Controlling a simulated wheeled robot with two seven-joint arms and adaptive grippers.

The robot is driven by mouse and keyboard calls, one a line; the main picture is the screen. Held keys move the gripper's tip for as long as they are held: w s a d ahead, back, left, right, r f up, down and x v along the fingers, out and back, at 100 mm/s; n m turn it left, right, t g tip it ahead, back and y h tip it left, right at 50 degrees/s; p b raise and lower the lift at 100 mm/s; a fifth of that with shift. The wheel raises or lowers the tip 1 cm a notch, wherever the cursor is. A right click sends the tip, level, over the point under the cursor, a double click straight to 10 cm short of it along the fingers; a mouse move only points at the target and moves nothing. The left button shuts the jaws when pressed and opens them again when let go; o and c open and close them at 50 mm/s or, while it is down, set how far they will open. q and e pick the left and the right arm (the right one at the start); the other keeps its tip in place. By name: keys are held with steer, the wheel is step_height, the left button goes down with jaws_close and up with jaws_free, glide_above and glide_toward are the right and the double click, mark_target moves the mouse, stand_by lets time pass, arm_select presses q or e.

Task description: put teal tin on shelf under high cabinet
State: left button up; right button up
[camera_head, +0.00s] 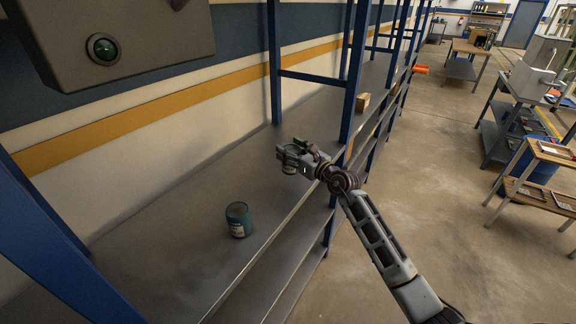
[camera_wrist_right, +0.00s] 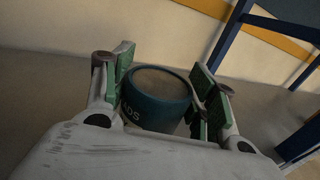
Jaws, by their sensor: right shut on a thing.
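My right gripper (camera_head: 290,158) is over the long grey shelf (camera_head: 170,235), close to a blue upright post. In the right wrist view a teal tin (camera_wrist_right: 158,98) sits between the green pads of my right gripper (camera_wrist_right: 165,82), which is shut on it. Its round top and part of its lettering show; its lower part is hidden. In the head view this tin can hardly be made out at the gripper. Another dark teal tin (camera_head: 238,219) stands upright on the shelf, below and left of the gripper and apart from it. My left gripper is not in view.
A grey cabinet (camera_head: 120,40) with a green lamp hangs above the shelf at upper left. Blue posts (camera_head: 356,70) rise from the shelf. A small brown box (camera_head: 362,103) stands farther along it. The shelf left of the standing tin is clear.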

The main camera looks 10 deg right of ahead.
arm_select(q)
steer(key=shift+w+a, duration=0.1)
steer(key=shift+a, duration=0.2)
arm_select(e)
steer(key=shift+f, duration=0.1)
step_height(320, 180, down, 4)
steer(key=shift+f+b, duration=0.25)
steer(key=shift+b, duration=0.25)
steer(key=shift+f, duration=0.25)
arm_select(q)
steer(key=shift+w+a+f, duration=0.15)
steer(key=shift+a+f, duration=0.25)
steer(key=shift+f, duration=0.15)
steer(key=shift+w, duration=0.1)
arm_select(e)
steer(key=shift+f, duration=0.15)
steer(key=o, duration=1.2)
